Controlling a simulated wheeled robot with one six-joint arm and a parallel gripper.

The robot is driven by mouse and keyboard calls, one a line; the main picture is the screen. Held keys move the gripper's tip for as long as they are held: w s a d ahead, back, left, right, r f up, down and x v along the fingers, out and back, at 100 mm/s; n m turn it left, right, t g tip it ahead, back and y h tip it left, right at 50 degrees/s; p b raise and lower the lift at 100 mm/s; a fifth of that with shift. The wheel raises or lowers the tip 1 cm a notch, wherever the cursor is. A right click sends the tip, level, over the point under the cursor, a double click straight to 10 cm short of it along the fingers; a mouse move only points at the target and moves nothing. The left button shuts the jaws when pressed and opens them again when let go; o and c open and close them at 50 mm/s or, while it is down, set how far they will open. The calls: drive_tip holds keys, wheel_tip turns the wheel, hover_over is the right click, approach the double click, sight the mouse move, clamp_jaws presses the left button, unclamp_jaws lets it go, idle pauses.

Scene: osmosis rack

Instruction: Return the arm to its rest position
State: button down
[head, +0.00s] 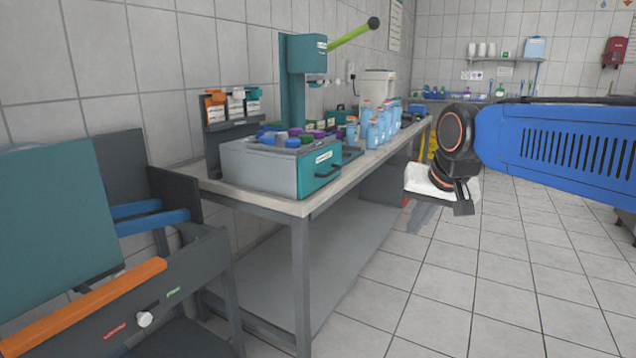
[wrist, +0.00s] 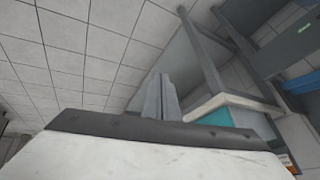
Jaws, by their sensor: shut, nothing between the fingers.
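My arm reaches in from the right in the head view, a blue link with black joints. My gripper (head: 463,200) hangs at its end, pointing down, over the open floor to the right of the bench. In the wrist view the fingers of my gripper (wrist: 160,98) are together with nothing between them. The fingertips are small and partly hidden in the head view. The gripper is clear of the bench (head: 290,205).
A grey box with a teal front (head: 280,165), several blue bottles (head: 375,125) and a teal press (head: 303,85) stand on the bench. A dark rack with an orange bar (head: 90,300) stands at the left. The tiled floor (head: 540,290) at right is clear.

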drive_tip(key=s+d+f+n, duration=0.1)
drive_tip(key=s+d+f, duration=0.3)
drive_tip(key=s+f, duration=0.4)
drive_tip(key=s+d+f+n+g+h, duration=0.1)
drive_tip(key=s+d+f, duration=0.3)
drive_tip(key=s+f, duration=0.4)
drive_tip(key=s, duration=0.6)
drive_tip(key=shift+s+f, duration=0.2)
drive_tip(key=shift+f, duration=0.15)
drive_tip(key=shift+r, duration=0.1)
